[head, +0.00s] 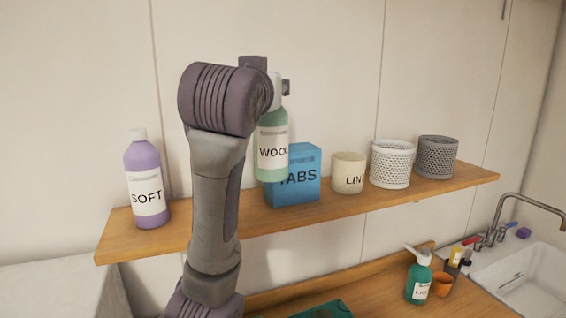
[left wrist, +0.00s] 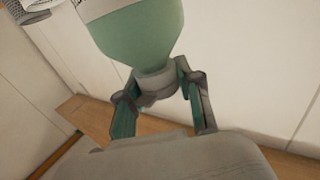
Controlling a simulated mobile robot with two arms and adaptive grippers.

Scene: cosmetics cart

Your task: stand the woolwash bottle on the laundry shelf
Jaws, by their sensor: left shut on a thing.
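The woolwash bottle (head: 271,150) is pale green with a white label and hangs upright, its base apparently a little above the shelf. It overlaps the left edge of the blue TABS box (head: 300,187). My left gripper (head: 276,84) is shut on the top of the bottle, partly hidden by my wrist. In the left wrist view the fingers (left wrist: 158,85) close around the neck and cap of the bottle (left wrist: 135,30). The wooden laundry shelf (head: 330,208) runs across the wall. My right gripper is out of view.
A purple SOFT bottle (head: 146,180) stands at the shelf's left end. A cream LINT tub (head: 348,173), a white basket (head: 391,164) and a grey basket (head: 437,157) stand right of the box. Below are a teal pump bottle (head: 418,279) and a sink (head: 520,278).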

